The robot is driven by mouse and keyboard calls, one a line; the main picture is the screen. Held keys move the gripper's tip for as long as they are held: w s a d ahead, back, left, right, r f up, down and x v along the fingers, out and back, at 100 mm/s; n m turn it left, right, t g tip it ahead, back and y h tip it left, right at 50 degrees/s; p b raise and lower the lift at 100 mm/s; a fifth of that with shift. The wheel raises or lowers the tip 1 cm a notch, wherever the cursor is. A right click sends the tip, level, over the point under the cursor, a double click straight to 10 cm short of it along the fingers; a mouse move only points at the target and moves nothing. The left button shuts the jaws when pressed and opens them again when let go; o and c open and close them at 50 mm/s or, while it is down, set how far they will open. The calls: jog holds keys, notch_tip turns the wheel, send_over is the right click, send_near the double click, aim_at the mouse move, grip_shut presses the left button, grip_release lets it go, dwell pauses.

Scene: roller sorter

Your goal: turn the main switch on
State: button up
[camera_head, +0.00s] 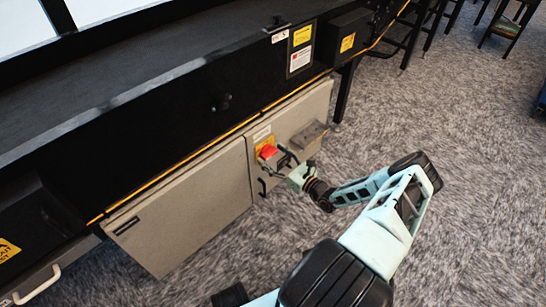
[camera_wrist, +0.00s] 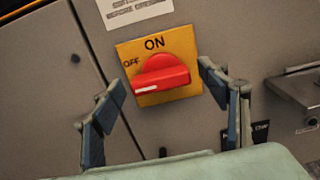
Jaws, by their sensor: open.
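The main switch is a red rotary knob (camera_wrist: 160,78) on a yellow plate (camera_wrist: 183,42), mounted on a grey cabinet front. The plate reads ON at its top and OFF at its upper left. The knob's grip bar lies nearly level, its white mark at the left end, on the OFF side. My gripper (camera_wrist: 162,84) is open, one finger left of the knob and one right of it in the wrist view. Contact with the knob cannot be told. In the head view the red knob (camera_head: 268,151) shows just beyond my gripper (camera_head: 283,163), partly covering the plate.
A grey box-like fixture (camera_head: 308,137) juts from the cabinet right of the switch; it also shows in the wrist view (camera_wrist: 298,92). A white label (camera_wrist: 133,10) is above the plate. The black conveyor frame (camera_head: 170,125) overhangs the cabinet (camera_head: 190,215).

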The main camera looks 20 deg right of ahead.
jog(key=shift+c, duration=0.6)
jog(key=c, duration=1)
jog(key=shift+c, duration=0.2)
jog(key=shift+m, duration=0.3)
jog(key=m+b, duration=0.1)
jog(key=m, duration=0.3)
jog(key=m+b, duration=0.1)
jog(key=m, duration=0.4)
jog(key=shift+d, duration=0.1)
jog(key=m, duration=0.4)
jog(key=shift+d+m, duration=0.1)
jog(key=shift+m, duration=2)
